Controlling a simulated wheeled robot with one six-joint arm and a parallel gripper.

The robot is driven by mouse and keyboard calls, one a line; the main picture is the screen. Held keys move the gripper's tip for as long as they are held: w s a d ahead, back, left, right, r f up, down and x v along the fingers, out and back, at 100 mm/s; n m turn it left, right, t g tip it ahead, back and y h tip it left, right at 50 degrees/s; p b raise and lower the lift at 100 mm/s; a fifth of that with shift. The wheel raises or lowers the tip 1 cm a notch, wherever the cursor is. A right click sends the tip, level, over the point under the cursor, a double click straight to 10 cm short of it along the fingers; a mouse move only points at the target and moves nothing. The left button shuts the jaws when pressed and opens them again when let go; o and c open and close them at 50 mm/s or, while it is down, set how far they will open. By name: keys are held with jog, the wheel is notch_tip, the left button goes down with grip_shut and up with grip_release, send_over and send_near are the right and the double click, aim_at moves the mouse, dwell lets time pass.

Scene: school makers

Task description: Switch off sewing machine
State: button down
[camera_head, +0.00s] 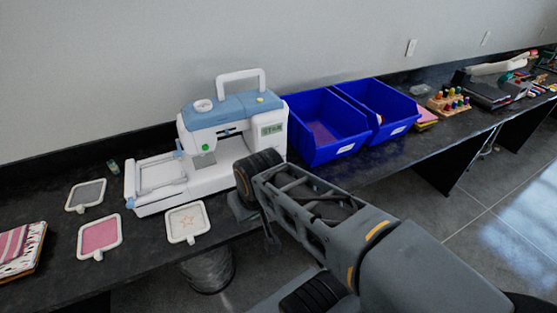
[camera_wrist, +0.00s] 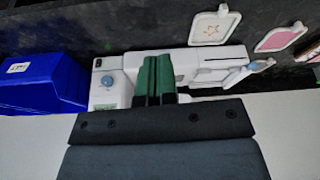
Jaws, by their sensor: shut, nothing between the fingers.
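The white and blue sewing machine (camera_head: 205,125) stands upright on the dark bench, with a small greenish display (camera_head: 271,129) on its front right. In the wrist view the machine (camera_wrist: 205,62) appears upside down. There its end shows a small dark switch-like part (camera_wrist: 103,66) and a blue round knob (camera_wrist: 108,82). I cannot tell the switch's position. My gripper (camera_wrist: 154,58), with dark green fingers, is shut and empty. In the wrist view it overlaps the machine's body, right of the knob; contact cannot be told. In the head view my arm hides the fingers and the machine's lower right.
Two blue bins (camera_head: 322,128) stand right of the machine; one bin (camera_wrist: 40,82) also shows in the wrist view. Several small hoops, including a pink one (camera_head: 99,236), lie in front and left. Folded cloth (camera_head: 20,248) lies at the far left. A wall is behind.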

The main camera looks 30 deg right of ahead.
jog(key=w+d+f+m+t+y+b, duration=0.1)
jog(key=w+d+f+m+t+b, duration=0.2)
jog(key=w+d+f+m+b, duration=0.8)
jog(key=w+d+f+m+t+h+b, duration=0.2)
jog(key=d+m+t+b, duration=0.1)
jog(key=d+m+b, duration=0.5)
jog(key=d+b, duration=0.3)
jog(key=d, duration=0.3)
jog(key=shift+w+f+m, duration=0.15)
jog(key=shift+f+m, duration=0.15)
jog(key=shift+f, duration=0.05)
